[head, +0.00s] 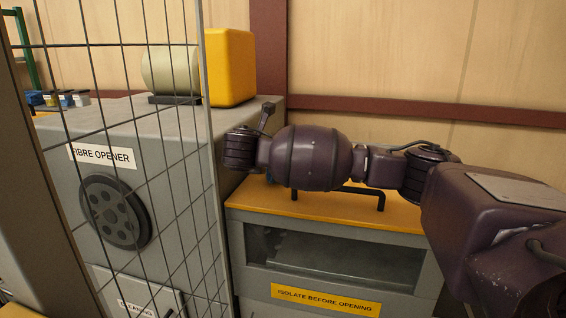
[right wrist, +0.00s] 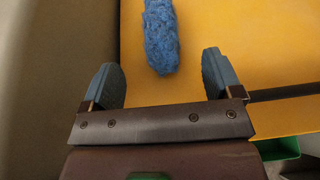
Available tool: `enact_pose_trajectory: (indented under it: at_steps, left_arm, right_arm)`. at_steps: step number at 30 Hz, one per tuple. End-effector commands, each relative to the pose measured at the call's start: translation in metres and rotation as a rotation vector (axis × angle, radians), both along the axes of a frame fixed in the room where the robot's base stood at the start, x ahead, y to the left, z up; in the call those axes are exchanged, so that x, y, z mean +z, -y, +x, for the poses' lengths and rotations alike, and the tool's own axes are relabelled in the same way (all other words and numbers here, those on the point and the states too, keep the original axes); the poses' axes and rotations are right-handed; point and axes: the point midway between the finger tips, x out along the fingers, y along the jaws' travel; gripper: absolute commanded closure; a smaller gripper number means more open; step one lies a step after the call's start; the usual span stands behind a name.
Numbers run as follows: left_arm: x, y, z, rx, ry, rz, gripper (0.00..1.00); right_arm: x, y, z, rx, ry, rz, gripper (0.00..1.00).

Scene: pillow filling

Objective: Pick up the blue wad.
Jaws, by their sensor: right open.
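The blue wad (right wrist: 161,36) is a fluffy, elongated lump lying on a yellow surface (right wrist: 215,25) in the right wrist view. Its far end runs out of the top of that view. My right gripper (right wrist: 160,72) is open, with one finger on either side of the wad's near end and visible gaps to both. Nothing is gripped. My left gripper is in neither view.
A black handle (head: 380,200) stands on the yellow top (head: 400,216). A wire mesh guard (head: 150,150) and the grey fibre opener (head: 200,130) stand to the left. A dark rod (right wrist: 285,91) and a green container (right wrist: 280,148) show right of the gripper.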

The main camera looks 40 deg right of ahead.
Motion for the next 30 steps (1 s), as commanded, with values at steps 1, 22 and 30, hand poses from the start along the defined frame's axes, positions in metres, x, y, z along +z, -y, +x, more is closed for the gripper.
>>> enact_pose_trajectory:
  at_steps: [1, 22, 30]
  left_arm:
    - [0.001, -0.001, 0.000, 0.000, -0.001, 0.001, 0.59]
    - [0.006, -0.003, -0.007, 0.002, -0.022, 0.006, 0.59]
    - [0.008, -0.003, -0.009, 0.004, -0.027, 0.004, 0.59]
  right_arm:
    - [-0.001, 0.003, 0.002, -0.002, -0.001, 0.000, 0.15]
    - [-0.030, 0.055, 0.046, -0.003, -0.002, 0.000, 0.15]
    - [-0.042, 0.074, 0.062, -0.002, 0.000, -0.001, 0.15]
